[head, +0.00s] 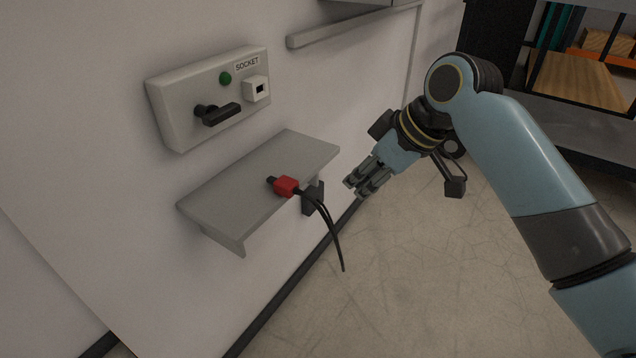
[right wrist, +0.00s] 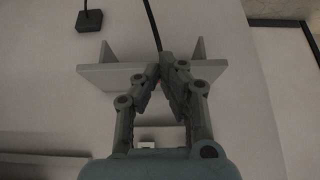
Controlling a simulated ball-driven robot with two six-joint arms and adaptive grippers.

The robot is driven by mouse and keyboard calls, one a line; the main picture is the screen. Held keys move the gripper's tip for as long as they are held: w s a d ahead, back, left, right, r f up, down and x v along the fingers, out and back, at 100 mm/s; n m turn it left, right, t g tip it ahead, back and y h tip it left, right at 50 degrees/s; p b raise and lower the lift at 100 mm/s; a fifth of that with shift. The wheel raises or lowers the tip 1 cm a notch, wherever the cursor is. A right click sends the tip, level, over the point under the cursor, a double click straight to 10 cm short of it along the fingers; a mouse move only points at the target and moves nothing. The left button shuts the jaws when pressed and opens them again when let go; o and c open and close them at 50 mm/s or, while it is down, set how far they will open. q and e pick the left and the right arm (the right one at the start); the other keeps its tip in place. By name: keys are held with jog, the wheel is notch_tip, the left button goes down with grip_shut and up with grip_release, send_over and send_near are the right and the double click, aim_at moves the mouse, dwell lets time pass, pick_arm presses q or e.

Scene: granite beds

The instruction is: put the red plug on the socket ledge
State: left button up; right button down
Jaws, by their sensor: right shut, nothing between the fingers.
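The red plug (head: 286,186) lies on the grey socket ledge (head: 230,200), near its front edge, with its black cable hanging over the edge. In the right wrist view the ledge (right wrist: 100,76) shows behind the fingers, and the plug is almost wholly hidden by them. My right gripper (head: 356,189) is shut and empty, to the right of the ledge and apart from the plug. It also shows in the right wrist view (right wrist: 160,75), its fingertips close together. My left gripper is not in view.
Above the ledge is a wall panel (head: 172,112) with a black handle (head: 218,114), a green button (head: 225,78) and a white socket (head: 256,89). A dark block (head: 313,198) sits under the ledge's right end. A shelf rack (head: 570,120) stands at the back right. The floor beside the wall is clear.

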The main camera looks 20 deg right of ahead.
aim_at(286, 186)
jog(key=w+a+f+b, duration=0.4)
jog(key=w+a+f, duration=0.1)
jog(key=w+f, duration=0.2)
jog(key=shift+a+f, duration=0.3)
jog(key=shift+f, duration=0.5)
jog(key=shift+w+a+p, duration=0.45)
jog(key=shift+w+a, duration=0.45)
jog(key=shift+w, duration=0.25)
jog(key=shift+s+d, duration=0.1)
